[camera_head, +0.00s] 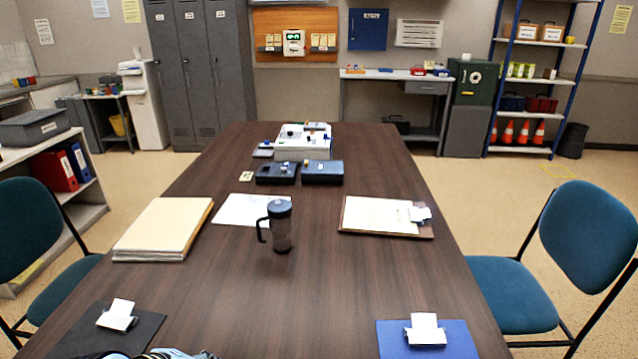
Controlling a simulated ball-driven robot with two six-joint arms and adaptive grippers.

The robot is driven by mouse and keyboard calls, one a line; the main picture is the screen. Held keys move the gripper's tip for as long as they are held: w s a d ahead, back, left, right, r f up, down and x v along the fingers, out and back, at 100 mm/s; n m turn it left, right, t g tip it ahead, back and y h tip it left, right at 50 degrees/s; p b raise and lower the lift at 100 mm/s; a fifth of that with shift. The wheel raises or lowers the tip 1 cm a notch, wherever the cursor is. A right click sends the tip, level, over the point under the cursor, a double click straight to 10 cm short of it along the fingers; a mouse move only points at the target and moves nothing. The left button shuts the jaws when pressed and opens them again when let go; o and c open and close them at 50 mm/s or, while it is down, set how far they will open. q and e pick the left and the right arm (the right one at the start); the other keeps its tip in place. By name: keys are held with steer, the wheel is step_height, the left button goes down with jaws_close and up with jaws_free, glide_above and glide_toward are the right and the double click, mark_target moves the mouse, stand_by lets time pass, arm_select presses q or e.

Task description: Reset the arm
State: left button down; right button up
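Neither of my arms nor grippers shows in the head view. The long dark brown table (340,265) runs away from me through the middle of the picture. A dark travel mug (281,228) with a handle on its left stands upright near the table's centre. Nothing is seen touching it. A blue, white and dark object (150,354) is cut off by the bottom edge, and I cannot tell what it is.
Paper stack (165,228) left; clipboard (380,215) right; white device (303,142) and dark boxes (322,173) at back. A black mat (80,342) and blue mat (455,345) carry white items in front. Teal chairs (590,235) (30,235) flank the table.

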arm_select(q)
steer(key=s+a+r+m+g+y, duration=0.2)
steer(key=s+a+r+m, duration=0.3)
steer(key=s+r+m, duration=0.35)
steer(key=s+a+r+m+g+y, duration=0.1)
steer(key=s+a+r+m+y, duration=0.1)
steer(key=s+a+r+m, duration=0.6)
steer(key=s+f+n+g+b, duration=0.3)
steer(key=f+b, duration=0.9)
steer(key=f, duration=2.9)
steer(key=s+f+b, duration=0.7)
steer(key=s+f, duration=1.2)
steer(key=f, duration=0.3)
steer(key=shift+f+m+b, duration=0.35)
steer(key=shift+f, duration=0.05)
steer(key=shift+w, duration=0.1)
